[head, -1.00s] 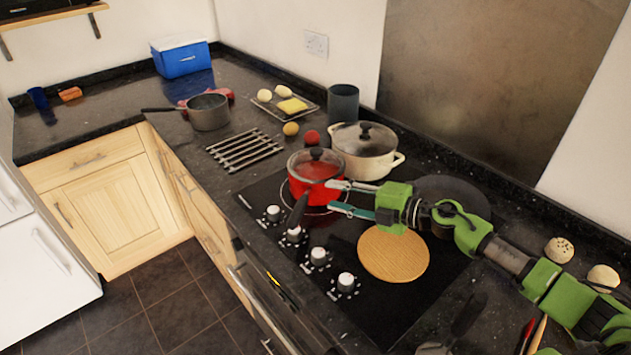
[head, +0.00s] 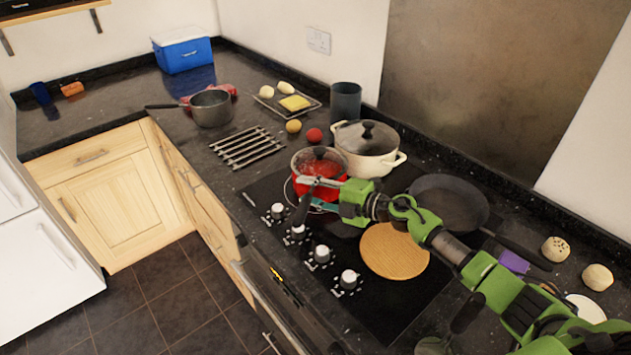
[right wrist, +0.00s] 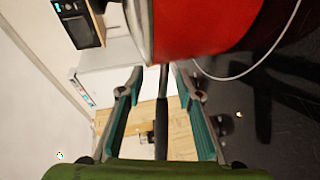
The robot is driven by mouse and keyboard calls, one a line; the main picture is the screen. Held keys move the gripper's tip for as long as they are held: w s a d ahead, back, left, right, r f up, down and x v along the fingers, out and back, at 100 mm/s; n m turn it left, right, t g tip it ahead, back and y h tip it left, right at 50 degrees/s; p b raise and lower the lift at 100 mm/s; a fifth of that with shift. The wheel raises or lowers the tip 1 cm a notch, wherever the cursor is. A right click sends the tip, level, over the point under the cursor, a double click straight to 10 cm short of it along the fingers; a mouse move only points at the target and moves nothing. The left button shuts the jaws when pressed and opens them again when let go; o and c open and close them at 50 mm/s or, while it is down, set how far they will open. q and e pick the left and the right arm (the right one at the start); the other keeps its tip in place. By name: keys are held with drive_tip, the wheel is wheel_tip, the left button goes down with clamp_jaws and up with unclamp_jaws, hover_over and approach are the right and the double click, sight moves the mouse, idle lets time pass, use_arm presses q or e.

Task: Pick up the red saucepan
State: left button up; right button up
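The red saucepan (head: 304,188) stands on the black hob with a glass lid with a dark knob on it. Its dark handle (head: 302,210) points toward the front edge of the counter. My right gripper (head: 310,194) is at the near side of the pan, close to where the handle meets it. In the right wrist view the red pan wall (right wrist: 205,25) fills the top. The dark handle (right wrist: 162,125) runs between the two spread fingers of the gripper (right wrist: 163,78), with gaps on both sides. My left gripper is not in view.
A cream lidded pot (head: 368,165) stands close behind the red pan. A round wooden board (head: 395,251) and a dark frying pan (head: 452,203) lie to the right. A metal rack (head: 246,147) and a grey saucepan (head: 212,108) are to the left. Knobs line the hob's front.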

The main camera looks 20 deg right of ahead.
clamp_jaws()
drive_tip(key=shift+w+r, duration=0.15)
drive_tip(key=shift+r, duration=0.3)
drive_tip(key=shift+f, duration=0.1)
